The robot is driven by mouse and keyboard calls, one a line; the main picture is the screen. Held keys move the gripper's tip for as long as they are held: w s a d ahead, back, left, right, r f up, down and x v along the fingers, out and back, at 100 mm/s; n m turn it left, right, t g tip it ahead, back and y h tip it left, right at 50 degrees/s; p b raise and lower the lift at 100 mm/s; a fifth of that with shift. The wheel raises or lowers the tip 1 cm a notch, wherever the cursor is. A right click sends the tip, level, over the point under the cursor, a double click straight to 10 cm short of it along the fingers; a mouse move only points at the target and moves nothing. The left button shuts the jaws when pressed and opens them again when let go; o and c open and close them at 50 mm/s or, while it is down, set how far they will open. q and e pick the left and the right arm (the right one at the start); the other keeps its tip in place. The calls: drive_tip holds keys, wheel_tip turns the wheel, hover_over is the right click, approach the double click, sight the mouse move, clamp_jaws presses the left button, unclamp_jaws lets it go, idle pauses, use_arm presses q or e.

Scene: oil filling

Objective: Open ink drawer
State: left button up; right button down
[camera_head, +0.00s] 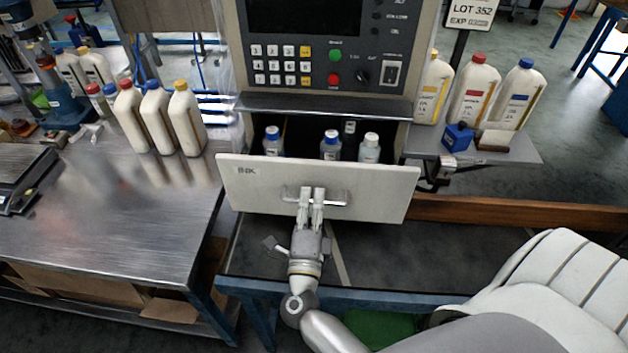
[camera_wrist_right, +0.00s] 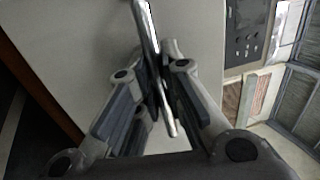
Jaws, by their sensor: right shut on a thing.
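The ink drawer (camera_head: 250,180) is pulled partly out below the control panel, with its white front facing me. Several small bottles with blue or white caps stand inside it, such as a blue-capped bottle (camera_head: 331,146). My right gripper (camera_head: 311,196) is shut on the drawer's metal bar handle (camera_head: 333,198) at the middle of the front. In the right wrist view the handle (camera_wrist_right: 146,30) passes between my right fingers (camera_wrist_right: 160,100). The part of the handle behind the fingers is hidden. My left gripper does not show.
The control panel (camera_head: 315,55) with keypad and buttons is above the drawer. Several large capped bottles stand on the metal table (camera_head: 110,200) at left.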

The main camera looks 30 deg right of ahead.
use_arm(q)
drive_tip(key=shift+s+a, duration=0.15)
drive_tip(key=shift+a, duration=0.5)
use_arm(e)
drive_tip(key=v, duration=0.3)
drive_tip(key=r+v, duration=0.1)
drive_tip(key=v, duration=0.1)
drive_tip(key=shift+s+a, duration=0.25)
drive_tip(key=c, duration=1.6)
unclamp_jaws()
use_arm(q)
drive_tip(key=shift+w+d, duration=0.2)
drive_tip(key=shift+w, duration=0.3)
use_arm(e)
drive_tip(key=shift+o, duration=0.4)
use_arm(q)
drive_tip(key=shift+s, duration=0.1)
use_arm(e)
drive_tip(key=v, duration=0.8)
